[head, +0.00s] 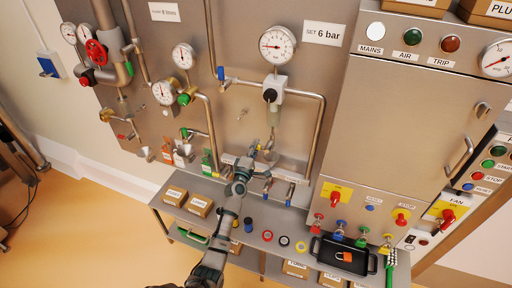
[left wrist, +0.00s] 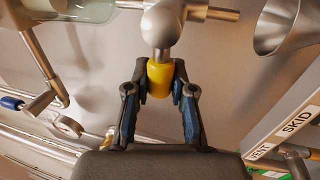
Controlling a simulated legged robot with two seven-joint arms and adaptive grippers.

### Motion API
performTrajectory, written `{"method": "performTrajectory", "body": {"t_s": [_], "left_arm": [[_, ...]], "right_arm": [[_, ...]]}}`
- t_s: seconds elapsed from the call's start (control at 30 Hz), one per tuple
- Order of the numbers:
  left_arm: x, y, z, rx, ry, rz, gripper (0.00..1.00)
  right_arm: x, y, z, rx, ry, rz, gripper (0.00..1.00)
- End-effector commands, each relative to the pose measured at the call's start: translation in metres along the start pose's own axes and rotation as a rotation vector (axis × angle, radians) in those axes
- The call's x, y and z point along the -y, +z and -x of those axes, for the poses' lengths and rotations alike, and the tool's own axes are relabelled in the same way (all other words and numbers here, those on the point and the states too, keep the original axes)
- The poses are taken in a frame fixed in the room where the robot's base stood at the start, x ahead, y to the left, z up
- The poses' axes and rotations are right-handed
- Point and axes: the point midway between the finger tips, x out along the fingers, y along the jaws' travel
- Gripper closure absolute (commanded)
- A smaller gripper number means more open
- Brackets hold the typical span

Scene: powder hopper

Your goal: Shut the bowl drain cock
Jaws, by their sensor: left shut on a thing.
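The bowl drain cock shows in the left wrist view as a metal body (left wrist: 162,24) with a yellow-sleeved lever (left wrist: 160,78) pointing down towards me. My left gripper (left wrist: 158,88) is shut on the yellow sleeve, with one dark finger on each side. In the head view my left gripper (head: 251,156) reaches up to the panel just below the clear bowl (head: 275,115) under the regulator. The gripper hides most of the cock there. The bowl's edge (left wrist: 75,8) also shows at the top left of the left wrist view. My right gripper is not in view.
A metal funnel (left wrist: 285,22) is close on the right in the left wrist view. A blue-tipped valve handle (left wrist: 12,103) is at the left. Below in the head view, a shelf (head: 262,214) carries boxes, tape rolls and a black tray (head: 342,256). A gauge (head: 277,45) is above.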

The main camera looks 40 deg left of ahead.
Motion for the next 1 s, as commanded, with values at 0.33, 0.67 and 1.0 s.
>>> {"method": "performTrajectory", "body": {"t_s": [0.33, 0.67, 1.0], "left_arm": [[0.003, -0.001, 0.001, -0.001, -0.005, 0.000, 0.51], [0.004, 0.000, 0.029, 0.000, -0.005, 0.002, 0.51], [0.006, -0.003, 0.101, -0.001, -0.008, 0.000, 0.51]], "right_arm": [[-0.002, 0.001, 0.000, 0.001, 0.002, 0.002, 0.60], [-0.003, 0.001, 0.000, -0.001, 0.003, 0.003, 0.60], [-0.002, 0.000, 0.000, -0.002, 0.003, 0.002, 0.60]]}}
